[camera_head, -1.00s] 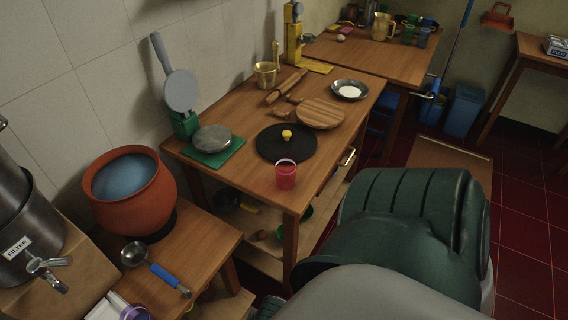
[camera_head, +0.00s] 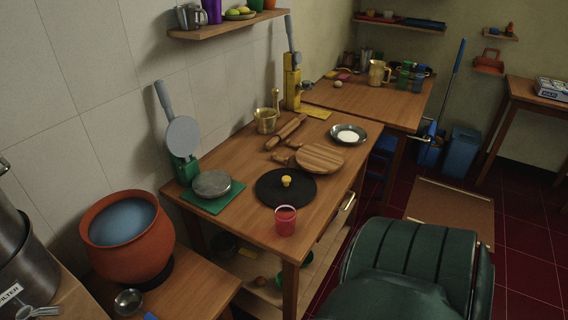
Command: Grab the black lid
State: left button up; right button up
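The black lid (camera_head: 270,193) is a flat dark disc with a yellow knob (camera_head: 286,181) on top. It lies on the wooden table in the middle of the head view. A red cup (camera_head: 285,220) stands close to its front edge, and a round wooden board (camera_head: 320,157) lies just behind it to the right. Neither of my grippers shows in the view.
The wooden table (camera_head: 247,222) also holds a green press (camera_head: 207,190), a rolling pin (camera_head: 287,132), a brass mortar (camera_head: 266,120) and a metal plate (camera_head: 348,134). A clay pot (camera_head: 128,238) stands at left.

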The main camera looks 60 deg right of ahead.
aim_at(296, 186)
jog(key=z, duration=1.85)
